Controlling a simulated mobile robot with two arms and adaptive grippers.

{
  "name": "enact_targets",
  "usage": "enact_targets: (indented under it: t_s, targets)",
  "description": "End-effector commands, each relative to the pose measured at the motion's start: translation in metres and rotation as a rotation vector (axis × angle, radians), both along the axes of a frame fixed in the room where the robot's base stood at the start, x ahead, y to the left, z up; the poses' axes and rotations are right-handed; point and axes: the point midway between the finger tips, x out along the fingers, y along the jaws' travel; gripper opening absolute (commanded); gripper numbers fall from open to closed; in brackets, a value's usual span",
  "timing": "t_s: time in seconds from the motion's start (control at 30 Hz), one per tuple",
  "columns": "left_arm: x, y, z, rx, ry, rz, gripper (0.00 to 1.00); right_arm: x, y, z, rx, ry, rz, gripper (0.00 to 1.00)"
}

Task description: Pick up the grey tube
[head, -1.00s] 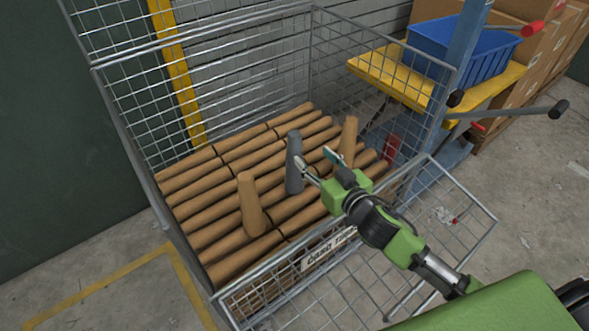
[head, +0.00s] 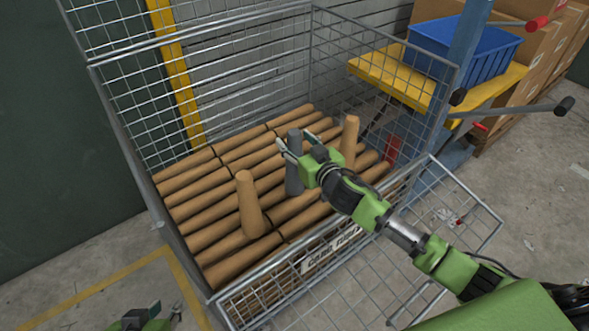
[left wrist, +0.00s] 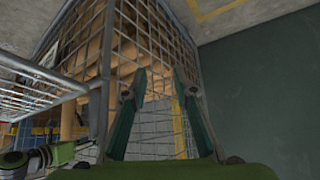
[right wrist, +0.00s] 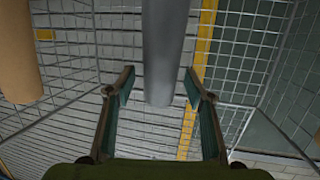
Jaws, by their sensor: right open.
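The grey tube (head: 293,172) stands upright among tan tubes in the wire cage; it also shows in the right wrist view (right wrist: 165,45). My right gripper (head: 294,146) is open at the tube's upper part. In the right wrist view its fingers (right wrist: 158,85) are apart, with the tube in line between them; I cannot tell whether they touch it. My left gripper (head: 166,311) is partly in view at the bottom left, outside the cage. The left wrist view shows its fingers (left wrist: 158,80) apart and empty, facing the cage mesh.
Upright tan tubes stand left (head: 250,205) and right (head: 349,142) of the grey one, above lying tan tubes (head: 215,235). The wire cage (head: 118,125) has a lowered front flap (head: 460,205). A blue bin (head: 470,55) sits on a yellow shelf (head: 385,72) behind.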

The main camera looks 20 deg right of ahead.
Motion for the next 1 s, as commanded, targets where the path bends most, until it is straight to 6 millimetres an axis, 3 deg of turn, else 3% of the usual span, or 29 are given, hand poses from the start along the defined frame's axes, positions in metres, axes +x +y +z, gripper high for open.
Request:
enact_targets:
  t_s: [0.13, 0.4, 0.57, 0.6, 1.0]
  targets:
    - [0.0109, -0.0037, 0.0064, -0.012, -0.053, -0.004, 0.26, 0.0086, 0.0015, -0.0020, -0.001, 0.000, 0.001, 0.49]
    - [0.0124, -0.0042, 0.0080, -0.013, -0.061, -0.004, 0.26, 0.0094, 0.0016, -0.0019, 0.000, 0.001, 0.001, 0.46]
    - [0.0122, -0.0041, 0.0079, -0.013, -0.060, -0.004, 0.26, 0.0093, 0.0015, -0.0019, 0.000, 0.000, 0.001, 0.05]
    - [0.0121, -0.0041, 0.0078, -0.013, -0.060, -0.004, 0.26, 0.0093, 0.0015, -0.0019, 0.000, 0.000, 0.001, 0.00]
    - [0.0102, -0.0036, 0.0073, -0.011, -0.049, -0.004, 0.26, 0.0093, 0.0014, 0.0012, 0.000, -0.001, 0.001, 0.00]
